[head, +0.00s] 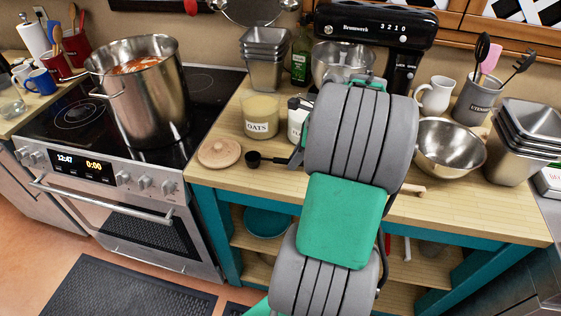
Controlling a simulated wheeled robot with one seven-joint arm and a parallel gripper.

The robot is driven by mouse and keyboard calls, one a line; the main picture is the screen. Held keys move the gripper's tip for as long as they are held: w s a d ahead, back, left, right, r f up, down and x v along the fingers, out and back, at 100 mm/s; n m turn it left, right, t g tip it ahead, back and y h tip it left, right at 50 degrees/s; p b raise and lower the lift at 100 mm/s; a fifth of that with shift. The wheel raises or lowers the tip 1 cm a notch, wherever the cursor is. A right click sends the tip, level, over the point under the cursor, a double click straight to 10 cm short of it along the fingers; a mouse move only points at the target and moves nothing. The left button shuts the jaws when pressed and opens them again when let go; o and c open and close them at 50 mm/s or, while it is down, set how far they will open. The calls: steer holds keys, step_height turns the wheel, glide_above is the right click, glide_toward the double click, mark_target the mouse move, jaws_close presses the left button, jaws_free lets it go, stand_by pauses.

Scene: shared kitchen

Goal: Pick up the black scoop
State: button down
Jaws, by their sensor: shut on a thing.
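The black scoop (255,158) is on or just above the wooden counter, in front of the oats jar (259,117) and right of a round wooden lid (219,153). Its bowl points left and its handle runs right toward my arm. My gripper (293,158) is partly hidden behind my own grey and green arm links. It is at the scoop's handle end and shut on it. I cannot tell whether the scoop touches the counter.
A large steel pot (145,100) stands on the stove at left. A white canister stands partly hidden behind my arm. A mixer (372,40), a steel bowl (450,148) and a utensil crock (474,100) stand at right. The counter's front left edge is mostly clear.

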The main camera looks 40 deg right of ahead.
mark_target(289, 160)
steer(key=shift+r, duration=0.1)
stand_by(0.8)
steer(key=shift+r, duration=0.25)
step_height(289, 160, up, 2)
steer(key=shift+r+p, duration=0.25)
steer(key=shift+p, duration=0.15)
steer(key=s+a+r+p, duration=0.1)
steer(key=s+a+r, duration=0.1)
steer(key=s+r, duration=0.3)
steer(key=s+a+r+p, duration=0.2)
steer(key=s+r, duration=0.3)
steer(key=s, duration=0.3)
steer(key=shift+a, duration=0.4)
steer(key=shift+f, duration=0.1)
